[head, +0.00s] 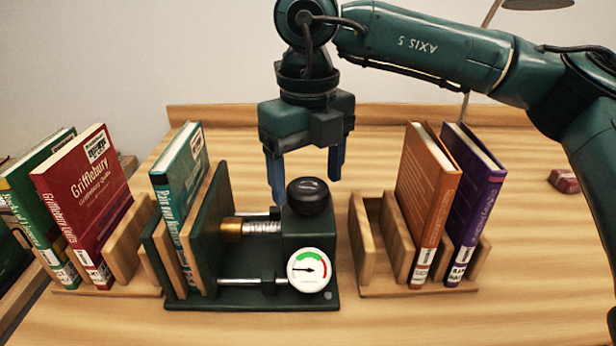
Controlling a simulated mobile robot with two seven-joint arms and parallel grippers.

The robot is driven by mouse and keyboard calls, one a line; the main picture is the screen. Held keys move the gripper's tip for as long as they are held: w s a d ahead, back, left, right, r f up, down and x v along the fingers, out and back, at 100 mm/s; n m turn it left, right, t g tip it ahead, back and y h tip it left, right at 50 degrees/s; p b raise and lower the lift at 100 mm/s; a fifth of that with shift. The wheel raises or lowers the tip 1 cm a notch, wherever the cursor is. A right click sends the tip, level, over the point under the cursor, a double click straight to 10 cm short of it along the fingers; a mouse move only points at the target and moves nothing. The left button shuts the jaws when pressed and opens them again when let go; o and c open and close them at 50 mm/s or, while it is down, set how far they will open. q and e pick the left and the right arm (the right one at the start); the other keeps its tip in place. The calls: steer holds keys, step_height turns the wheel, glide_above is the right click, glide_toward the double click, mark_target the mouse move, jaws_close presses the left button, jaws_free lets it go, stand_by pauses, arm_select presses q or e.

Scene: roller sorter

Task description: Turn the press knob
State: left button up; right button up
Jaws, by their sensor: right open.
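The book press (250,297) stands in the middle of the wooden table in the head view. Its round black knob (309,195) sits on top of the dark green block. A white dial gauge (311,270) with a green and red band is on the block's front, its needle pointing left. A teal book (180,190) stands in the left part of the press, between boards. My right gripper (306,180) points down at the knob, its two blue fingers apart and empty; whether they are over or behind the knob is hard to tell. My left gripper is not in view.
A wooden rack (375,289) at right holds an orange book (428,200) and a purple book (470,205). Another rack (130,291) at left has a red book (85,210) and a green book (40,205). A small red object (563,181) lies at far right. The front table is clear.

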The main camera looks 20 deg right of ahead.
mark_target(308, 186)
step_height(308, 186, up, 12)
steer(key=p, duration=0.1)
stand_by(0.5)
